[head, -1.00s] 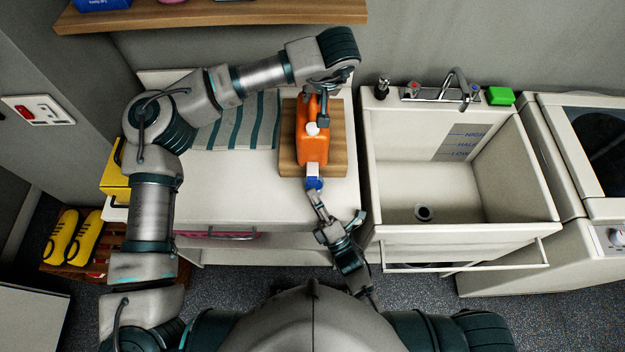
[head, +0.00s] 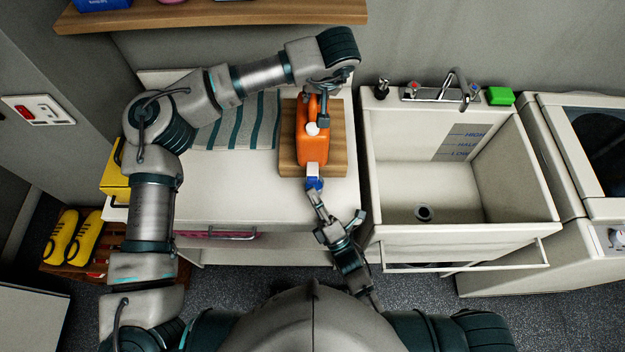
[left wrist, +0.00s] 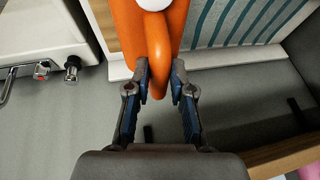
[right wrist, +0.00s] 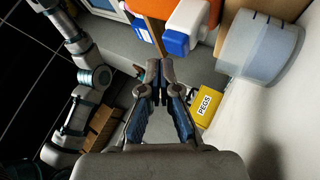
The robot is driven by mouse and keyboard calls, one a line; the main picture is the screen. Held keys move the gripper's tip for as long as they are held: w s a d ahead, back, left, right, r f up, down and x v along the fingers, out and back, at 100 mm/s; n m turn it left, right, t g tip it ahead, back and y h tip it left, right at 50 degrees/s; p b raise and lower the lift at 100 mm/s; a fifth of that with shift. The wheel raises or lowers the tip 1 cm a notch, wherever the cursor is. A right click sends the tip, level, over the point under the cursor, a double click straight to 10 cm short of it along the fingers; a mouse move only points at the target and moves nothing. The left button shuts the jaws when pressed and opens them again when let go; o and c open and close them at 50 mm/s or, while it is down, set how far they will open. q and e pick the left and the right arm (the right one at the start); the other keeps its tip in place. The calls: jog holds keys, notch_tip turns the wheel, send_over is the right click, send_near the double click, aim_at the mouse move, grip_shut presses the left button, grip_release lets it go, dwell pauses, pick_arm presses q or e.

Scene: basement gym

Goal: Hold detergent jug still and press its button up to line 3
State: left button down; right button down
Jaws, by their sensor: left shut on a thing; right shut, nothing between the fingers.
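The orange detergent jug (head: 313,148) lies on a wooden board with its white spout (head: 313,169) toward me. The spout's blue button (head: 314,184) also shows in the right wrist view (right wrist: 175,43). My left gripper (head: 323,88) is shut on the far end of the jug, on its orange handle (left wrist: 158,75). My right gripper (head: 317,192) is shut and empty just in front of the blue button; its fingertips (right wrist: 160,65) look close to it, but I cannot tell if they touch. A translucent cup (right wrist: 255,50) with dark marks shows in the right wrist view beside the spout.
The wooden board (head: 334,160) rests on a white counter (head: 235,190) with a striped cloth (head: 235,122). A white sink (head: 470,195) stands to the right. A shelf (head: 220,15) hangs above.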

jog(key=shift+w, duration=0.15)
dwell(0.3)
jog(key=shift+w+r, duration=0.1)
jog(key=shift+w, duration=0.15)
jog(key=shift+w, duration=0.15)
dwell(0.4)
pick_arm(q)
jog(key=shift+s+r, duration=0.15)
jog(key=shift+s, duration=0.25)
pick_arm(e)
jog(key=shift+w+d, duration=0.1)
jog(key=shift+w, duration=0.25)
dwell(0.3)
jog(key=shift+s, duration=0.15)
pick_arm(q)
jog(key=shift+w+a+f, duration=0.1)
jog(key=shift+w+f, duration=0.1)
jog(key=shift+w, duration=0.25)
pick_arm(e)
jog(key=shift+s+f, duration=0.25)
jog(key=shift+f, duration=0.15)
pick_arm(q)
jog(key=shift+r, duration=0.1)
pick_arm(e)
jog(key=shift+s, duration=0.15)
jog(key=shift+s, duration=0.1)
